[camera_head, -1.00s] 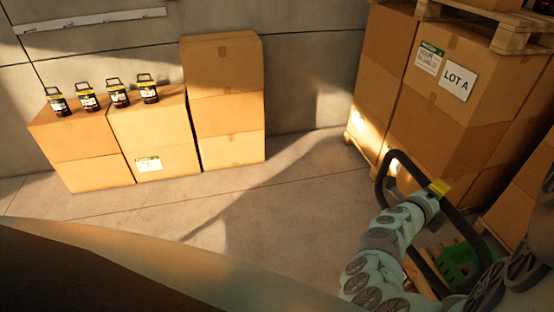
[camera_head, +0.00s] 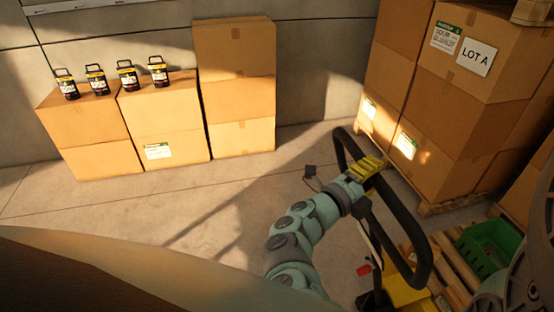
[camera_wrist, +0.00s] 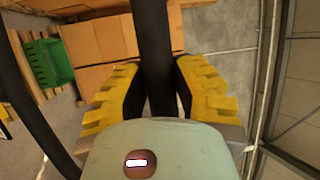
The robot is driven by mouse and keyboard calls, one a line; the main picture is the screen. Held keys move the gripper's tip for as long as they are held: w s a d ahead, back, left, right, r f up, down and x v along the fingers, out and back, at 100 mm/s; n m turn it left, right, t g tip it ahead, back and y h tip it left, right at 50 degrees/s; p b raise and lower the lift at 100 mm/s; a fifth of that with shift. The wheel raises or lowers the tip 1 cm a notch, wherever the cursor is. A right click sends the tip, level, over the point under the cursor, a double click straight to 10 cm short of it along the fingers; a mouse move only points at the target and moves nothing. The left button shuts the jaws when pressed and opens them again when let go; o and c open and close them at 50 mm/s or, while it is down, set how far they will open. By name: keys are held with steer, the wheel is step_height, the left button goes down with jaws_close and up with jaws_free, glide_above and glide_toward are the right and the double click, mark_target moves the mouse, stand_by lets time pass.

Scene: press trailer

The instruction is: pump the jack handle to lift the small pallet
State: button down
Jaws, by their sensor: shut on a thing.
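The jack handle (camera_head: 421,240) is a black loop at the lower right of the head view, leaning over toward the upper left. My gripper (camera_head: 368,167), with yellow ribbed fingers, is shut on the loop's near-side bar. In the wrist view the black bar (camera_wrist: 152,45) runs between the two yellow fingers of my gripper (camera_wrist: 156,88). The yellow jack body (camera_head: 406,291) shows below the handle, partly cut off by the frame. The small wooden pallet (camera_head: 452,268) lies beside it, mostly hidden; whether it is off the floor I cannot tell.
A green crate (camera_head: 490,247) sits at the small pallet. A tall stack of cartons labelled LOT A (camera_head: 475,57) stands behind on another pallet. More cartons (camera_head: 160,125) line the back wall, with several lanterns (camera_head: 97,80) on top. The floor (camera_head: 235,215) between is clear.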

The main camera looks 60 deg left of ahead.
steer(key=s+a+f+b, duration=0.1)
steer(key=s+f+b, duration=0.1)
steer(key=s, duration=0.2)
steer(key=s+a+f+t+b, duration=0.1)
steer(key=s+a+f+b, duration=0.1)
steer(key=s, duration=0.3)
steer(key=shift+s+a+n+b, duration=0.25)
steer(key=shift+a+n+b, duration=0.05)
steer(key=shift+b, duration=0.05)
steer(key=c, duration=1)
jaws_free()
steer(key=shift+d, duration=0.2)
steer(key=shift+o, duration=1.3)
steer(key=shift+r, duration=0.1)
steer(key=shift+a+r, duration=0.1)
step_height(320, 180, up, 10)
